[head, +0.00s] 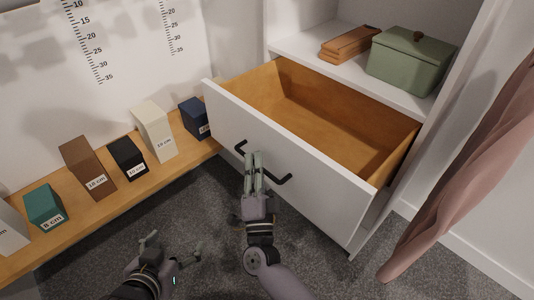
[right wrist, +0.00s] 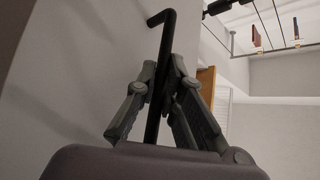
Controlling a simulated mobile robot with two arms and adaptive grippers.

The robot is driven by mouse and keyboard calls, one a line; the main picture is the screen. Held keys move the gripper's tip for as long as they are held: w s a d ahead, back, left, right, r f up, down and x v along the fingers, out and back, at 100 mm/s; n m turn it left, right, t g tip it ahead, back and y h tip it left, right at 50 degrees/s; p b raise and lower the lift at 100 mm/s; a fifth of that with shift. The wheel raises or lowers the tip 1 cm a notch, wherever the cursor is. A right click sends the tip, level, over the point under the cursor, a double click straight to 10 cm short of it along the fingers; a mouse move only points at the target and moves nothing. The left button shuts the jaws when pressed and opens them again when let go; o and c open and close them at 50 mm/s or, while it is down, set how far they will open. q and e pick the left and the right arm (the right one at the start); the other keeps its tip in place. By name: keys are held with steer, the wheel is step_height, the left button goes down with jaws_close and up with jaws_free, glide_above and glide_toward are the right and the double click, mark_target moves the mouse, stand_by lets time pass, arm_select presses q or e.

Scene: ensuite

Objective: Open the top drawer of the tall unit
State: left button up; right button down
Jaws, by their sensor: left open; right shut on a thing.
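The tall unit (head: 281,42) is white and stands at the upper right of the head view. Its top drawer (head: 290,147) is pulled well out, with a white front and an empty wooden inside. A black bar handle (head: 284,179) is on the drawer front. My right gripper (head: 254,158) is shut on the handle near its left part. In the right wrist view the handle (right wrist: 166,45) passes between the fingers of my right gripper (right wrist: 163,75). My left gripper (head: 175,246) is open and empty, low over the carpet, apart from the unit.
A green lidded box (head: 408,62) and brown folded items (head: 349,45) sit on the shelf above the drawer. A wooden bench (head: 105,190) with several labelled blocks runs along the left. A pink cloth (head: 470,170) hangs at right. Grey carpet (head: 345,275) is clear in front.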

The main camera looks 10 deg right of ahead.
steer(key=shift+s+a+f, duration=0.15)
steer(key=shift+s+a, duration=0.1)
steer(key=shift+s, duration=0.05)
steer(key=c, duration=2)
jaws_free()
steer(key=shift+o, duration=0.2)
steer(key=v, duration=1.2)
